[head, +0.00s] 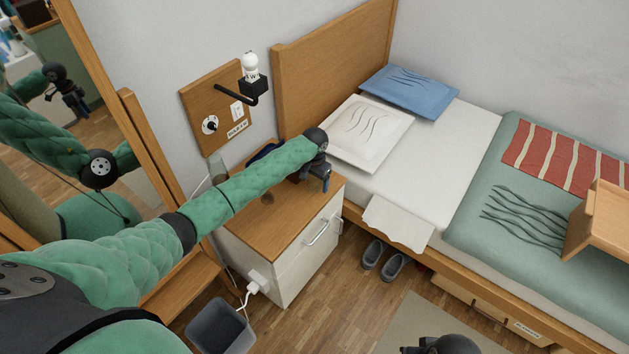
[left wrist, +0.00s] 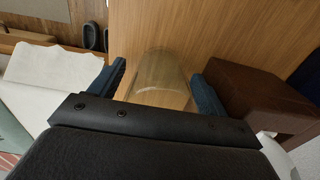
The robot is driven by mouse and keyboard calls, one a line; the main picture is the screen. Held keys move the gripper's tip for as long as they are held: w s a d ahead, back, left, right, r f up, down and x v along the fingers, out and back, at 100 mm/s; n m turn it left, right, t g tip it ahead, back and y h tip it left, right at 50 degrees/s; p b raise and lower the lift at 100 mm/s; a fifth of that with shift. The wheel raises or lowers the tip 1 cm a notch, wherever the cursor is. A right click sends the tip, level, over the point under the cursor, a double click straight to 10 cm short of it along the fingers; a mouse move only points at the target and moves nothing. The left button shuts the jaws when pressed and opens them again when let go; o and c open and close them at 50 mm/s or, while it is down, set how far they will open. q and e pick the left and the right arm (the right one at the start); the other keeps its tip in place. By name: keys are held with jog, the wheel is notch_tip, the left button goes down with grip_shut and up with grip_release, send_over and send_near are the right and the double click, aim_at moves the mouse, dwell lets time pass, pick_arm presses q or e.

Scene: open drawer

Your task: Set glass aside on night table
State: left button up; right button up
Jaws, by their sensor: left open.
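My left gripper (head: 318,181) reaches over the night table (head: 262,225) near its bed-side edge. In the left wrist view the gripper (left wrist: 159,88) is open, with one blue finger on each side of a clear glass (left wrist: 162,78). The glass stands in line with the gap, against a wooden surface; I cannot tell whether the fingers touch it. In the head view I cannot make out this glass near the gripper. My right gripper (head: 440,346) shows only partly at the bottom edge, and its jaws cannot be made out.
A brown box (left wrist: 262,103) stands right of the glass in the wrist view. A clear, greenish object (head: 216,170) is partly behind my arm. The bed (head: 460,140) adjoins the night table. Slippers (head: 383,260) and a grey bin (head: 221,326) are on the floor.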

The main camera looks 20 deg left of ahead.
pick_arm(q)
notch_tip(320, 180, up, 12)
jog(key=b, duration=0.1)
jog(key=shift+r, duration=0.15)
pick_arm(e)
jog(key=shift+w+a+f+t+y, duration=0.15)
jog(key=shift+w+a+f, duration=0.1)
jog(key=shift+a+f, duration=0.3)
jog(key=shift+w+a+f+t+y, duration=0.2)
jog(key=shift+a+f, duration=0.15)
jog(key=shift+f, duration=0.35)
jog(key=shift+r, duration=0.25)
pick_arm(q)
jog(key=shift+w, duration=0.1)
